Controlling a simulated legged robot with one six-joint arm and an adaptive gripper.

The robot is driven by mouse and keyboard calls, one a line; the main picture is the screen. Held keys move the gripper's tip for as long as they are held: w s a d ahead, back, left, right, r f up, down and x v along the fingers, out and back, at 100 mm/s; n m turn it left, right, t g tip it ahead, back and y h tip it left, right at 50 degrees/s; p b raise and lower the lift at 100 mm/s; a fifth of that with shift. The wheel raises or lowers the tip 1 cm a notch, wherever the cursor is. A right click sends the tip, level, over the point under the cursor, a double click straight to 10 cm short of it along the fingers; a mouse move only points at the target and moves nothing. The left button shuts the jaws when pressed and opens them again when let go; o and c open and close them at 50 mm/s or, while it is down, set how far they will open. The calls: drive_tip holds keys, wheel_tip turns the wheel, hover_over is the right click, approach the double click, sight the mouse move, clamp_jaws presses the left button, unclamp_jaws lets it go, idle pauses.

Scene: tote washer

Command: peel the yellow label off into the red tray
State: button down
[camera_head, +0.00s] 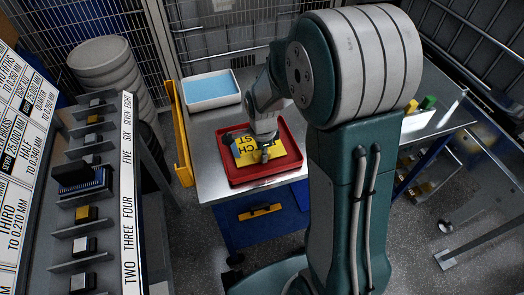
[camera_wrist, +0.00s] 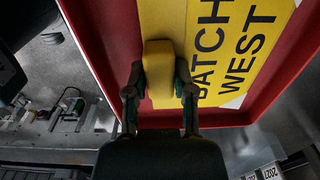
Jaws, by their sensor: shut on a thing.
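The yellow label (camera_head: 245,157) with black lettering lies flat within the rim of the red tray (camera_head: 262,177). In the wrist view the label (camera_wrist: 210,30) reads BATCH WEST, with a pale strip along its edge, and the red tray wall (camera_wrist: 110,40) runs beside it. My gripper (camera_head: 262,148) is over the tray. In the wrist view my gripper (camera_wrist: 160,92) is shut on a thick, rounded yellow tab (camera_wrist: 160,70) at the label's near end. The join between tab and label is hard to see.
The tray stands on a metal table (camera_head: 207,165). A white bin with blue inside (camera_head: 211,90) stands behind it, left. A yellow rail (camera_head: 179,133) edges the table's left side. A rack of small blocks (camera_head: 90,200) stands further left. Wire mesh closes the back.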

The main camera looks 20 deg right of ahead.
drive_tip(key=shift+f, duration=0.35)
idle(0.3)
drive_tip(key=shift+c, duration=1.9)
unclamp_jaws()
drive_tip(key=shift+r, duration=3.5)
